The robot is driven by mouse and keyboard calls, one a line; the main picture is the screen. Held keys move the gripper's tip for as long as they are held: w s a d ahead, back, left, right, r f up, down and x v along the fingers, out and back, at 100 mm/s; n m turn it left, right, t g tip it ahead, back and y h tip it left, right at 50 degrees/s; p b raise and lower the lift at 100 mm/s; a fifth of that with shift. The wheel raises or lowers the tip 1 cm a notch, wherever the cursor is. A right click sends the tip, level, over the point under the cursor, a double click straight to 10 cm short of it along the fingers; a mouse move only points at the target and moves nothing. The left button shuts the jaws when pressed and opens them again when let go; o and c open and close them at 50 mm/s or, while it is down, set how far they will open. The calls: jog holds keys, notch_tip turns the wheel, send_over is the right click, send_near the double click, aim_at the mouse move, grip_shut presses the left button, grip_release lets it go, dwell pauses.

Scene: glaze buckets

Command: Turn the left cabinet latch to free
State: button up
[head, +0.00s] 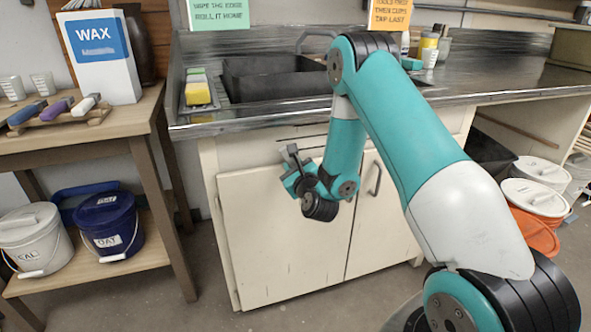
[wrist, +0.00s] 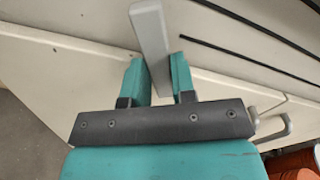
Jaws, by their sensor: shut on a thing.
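The left cabinet latch is a flat grey bar. In the wrist view the latch (wrist: 150,35) stands between my two teal fingers and sticks out past their tips. My gripper (wrist: 158,75) is shut on it. In the head view my gripper (head: 292,175) is at the upper part of the left cabinet door (head: 265,240), with the grey latch (head: 293,154) showing just above the fingers. The latch's pivot is not clear in either view. The left door looks closed.
The right cabinet door (head: 385,225) has a grey handle (head: 375,179). Above is the steel counter (head: 480,88) with a dark sink (head: 270,80). A wooden table (head: 140,120) with buckets below stands at the left. Orange buckets (head: 535,232) stand at the right.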

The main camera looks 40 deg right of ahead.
jog(key=n, duration=0.6)
jog(key=shift+r+b, duration=0.15)
jog(key=shift+b, duration=0.15)
jog(key=n, duration=0.6)
jog(key=shift+p, duration=0.35)
jog(key=shift+a, duration=0.1)
jog(key=o, duration=0.8)
jog(key=shift+o, duration=0.6)
jog(key=shift+s, duration=0.1)
